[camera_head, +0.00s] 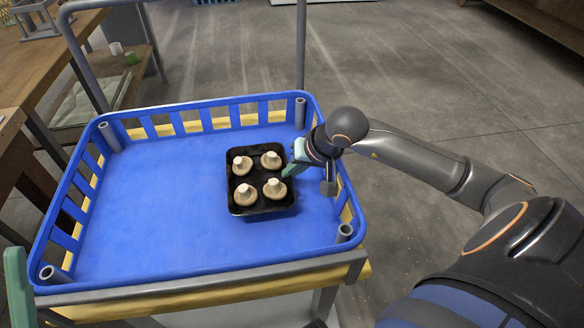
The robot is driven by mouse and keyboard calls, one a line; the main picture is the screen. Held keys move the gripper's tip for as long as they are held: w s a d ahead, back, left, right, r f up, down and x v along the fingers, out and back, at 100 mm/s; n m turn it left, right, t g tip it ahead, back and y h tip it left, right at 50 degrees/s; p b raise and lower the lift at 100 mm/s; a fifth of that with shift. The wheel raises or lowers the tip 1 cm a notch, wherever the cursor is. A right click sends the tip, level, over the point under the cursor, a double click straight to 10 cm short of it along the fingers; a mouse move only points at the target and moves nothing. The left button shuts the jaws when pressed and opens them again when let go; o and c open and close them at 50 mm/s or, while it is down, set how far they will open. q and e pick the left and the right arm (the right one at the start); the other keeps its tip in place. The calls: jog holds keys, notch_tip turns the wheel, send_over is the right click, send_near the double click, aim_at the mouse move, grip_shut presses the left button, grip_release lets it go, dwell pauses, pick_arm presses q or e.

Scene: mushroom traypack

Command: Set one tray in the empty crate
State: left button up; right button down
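A black tray (262,209) with several pale mushrooms in it is inside the blue crate (185,275), right of the crate's middle. It looks level, low over or on the crate floor; I cannot tell which. My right gripper (291,170) reaches in over the crate's right side, with a teal finger at the tray's right rim. The other finger is not clear, so I cannot tell whether it grips the rim. A green part of my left gripper (16,290) shows at the lower left edge, away from the tray; its opening is out of view.
The crate has slatted walls, grey corner posts (110,137) and stands on a yellowish and grey cart with a tall grey handle (301,45). Its left half is bare. Wooden tables (30,75) stand at the left. Grey floor (430,80) is open beyond.

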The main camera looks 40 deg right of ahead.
pick_arm(q)
jog(key=shift+d+f, duration=0.1)
jog(key=shift+f, duration=0.5)
pick_arm(e)
jog(key=shift+f, duration=0.45)
pick_arm(q)
jog(key=shift+f+b, duration=0.3)
jog(key=shift+b, duration=0.25)
pick_arm(e)
jog(key=shift+f, duration=0.25)
pick_arm(q)
jog(key=shift+r, duration=0.1)
pick_arm(e)
jog(key=c, duration=1)
grip_release()
pick_arm(q)
jog(key=shift+a+r+m+p, duration=0.2)
jog(key=shift+r+m+p, duration=0.1)
jog(key=shift+r+p, duration=1.6)
pick_arm(e)
jog(key=v, duration=1.2)
jog(key=shift+s+r, duration=0.15)
jog(key=shift+r, duration=0.05)
